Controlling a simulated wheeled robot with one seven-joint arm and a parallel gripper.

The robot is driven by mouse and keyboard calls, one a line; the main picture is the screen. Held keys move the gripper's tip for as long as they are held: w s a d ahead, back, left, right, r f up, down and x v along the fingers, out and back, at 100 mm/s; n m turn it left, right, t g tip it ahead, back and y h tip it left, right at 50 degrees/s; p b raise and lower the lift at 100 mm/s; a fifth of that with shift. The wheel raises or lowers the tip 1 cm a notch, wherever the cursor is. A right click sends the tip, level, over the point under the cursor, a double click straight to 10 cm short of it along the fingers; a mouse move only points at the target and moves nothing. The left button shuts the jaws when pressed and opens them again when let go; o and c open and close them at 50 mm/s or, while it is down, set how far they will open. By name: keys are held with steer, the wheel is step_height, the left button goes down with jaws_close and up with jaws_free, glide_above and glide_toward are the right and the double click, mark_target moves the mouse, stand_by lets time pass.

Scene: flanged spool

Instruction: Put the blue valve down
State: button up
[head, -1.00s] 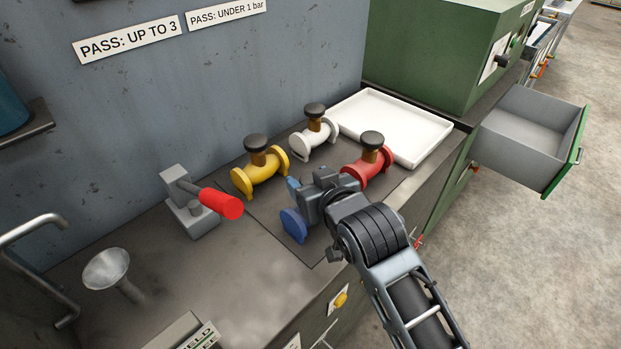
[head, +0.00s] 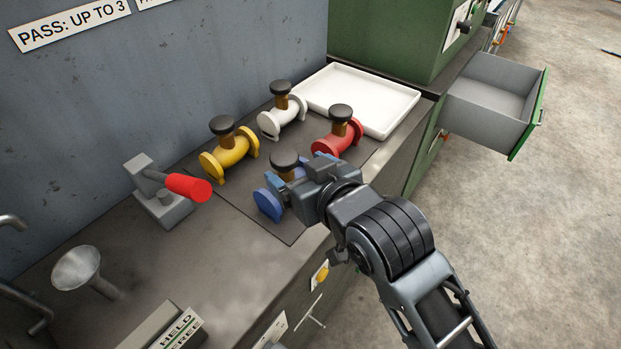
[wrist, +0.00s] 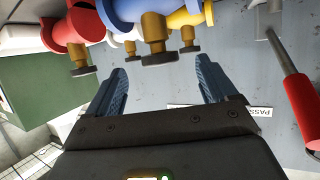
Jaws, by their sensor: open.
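The blue valve (head: 268,204) stands on the dark mat on the bench, with its black knob on a brass stem upright. Its near flange and knob show in the head view; my gripper hides part of its body. In the wrist view the blue valve (wrist: 125,12) is at the top, with its brass stem and knob beyond the fingertips. My gripper (wrist: 160,75) is open, its two blue-grey fingers apart with nothing between them. In the head view my gripper (head: 300,180) is just right of the blue valve's stem; I cannot tell if it touches.
Yellow (head: 228,150), white (head: 283,115) and red (head: 338,138) valves stand close by on the mat (head: 235,205). A white tray (head: 400,110) is behind. An open drawer (head: 490,100) juts out at right.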

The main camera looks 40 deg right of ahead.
steer(key=shift+v, duration=1.95)
steer(key=s+f, duration=0.3)
steer(key=s, duration=0.4)
steer(key=s+f, duration=0.3)
steer(key=s, duration=0.5)
steer(key=s+d+r+t+y, duration=0.1)
steer(key=s+r, duration=0.2)
steer(key=s, duration=1.1)
steer(key=shift+r+n, duration=0.2)
steer(key=shift+n, duration=0.2)
steer(key=shift+s, duration=0.1)
